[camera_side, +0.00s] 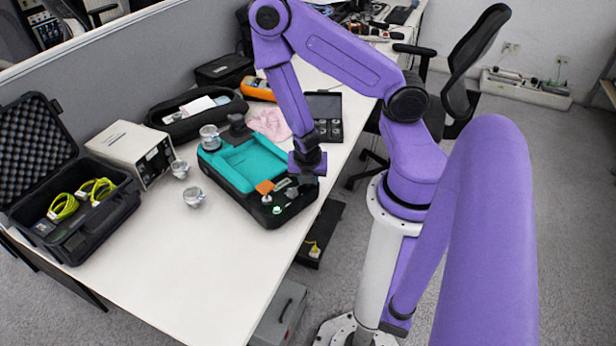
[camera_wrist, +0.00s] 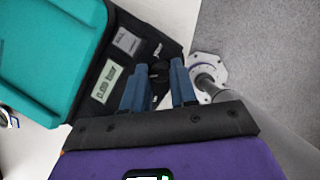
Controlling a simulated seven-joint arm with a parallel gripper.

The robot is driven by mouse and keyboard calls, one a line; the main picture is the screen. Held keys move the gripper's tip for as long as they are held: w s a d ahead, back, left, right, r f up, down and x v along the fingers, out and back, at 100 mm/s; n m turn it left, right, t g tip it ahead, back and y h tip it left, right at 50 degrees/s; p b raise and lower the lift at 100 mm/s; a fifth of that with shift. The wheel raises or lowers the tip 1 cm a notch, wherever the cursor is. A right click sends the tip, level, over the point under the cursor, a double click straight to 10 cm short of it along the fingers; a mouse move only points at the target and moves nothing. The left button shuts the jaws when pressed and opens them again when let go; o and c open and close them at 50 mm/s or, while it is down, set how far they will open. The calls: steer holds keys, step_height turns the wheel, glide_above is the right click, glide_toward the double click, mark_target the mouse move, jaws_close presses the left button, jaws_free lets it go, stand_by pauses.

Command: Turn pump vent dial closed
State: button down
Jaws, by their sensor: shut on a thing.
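The pump is a black case with a teal tray top (camera_side: 246,160), standing near the right edge of the white table. Its black control panel (camera_wrist: 132,84) shows in the wrist view, with a pale display and a grey label. The vent dial (camera_wrist: 160,70), a small dark knob, sits at the panel's edge near a "VENT" marking. My gripper (camera_wrist: 159,66) points down over this corner, its two blue fingers on either side of the dial and shut on it. In the side view my gripper (camera_side: 304,179) hides the dial. The dial's exact angle is hard to tell.
An orange part (camera_side: 265,187) and a green-and-white button (camera_side: 277,210) sit on the pump near my gripper. Metal weights (camera_side: 194,197) stand left of it. A white instrument box (camera_side: 133,151) and an open black case (camera_side: 75,215) with yellow cables are further left. The table's front is clear.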

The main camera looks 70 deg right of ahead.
stand_by(0.4)
steer(key=c, duration=0.9)
jaws_free()
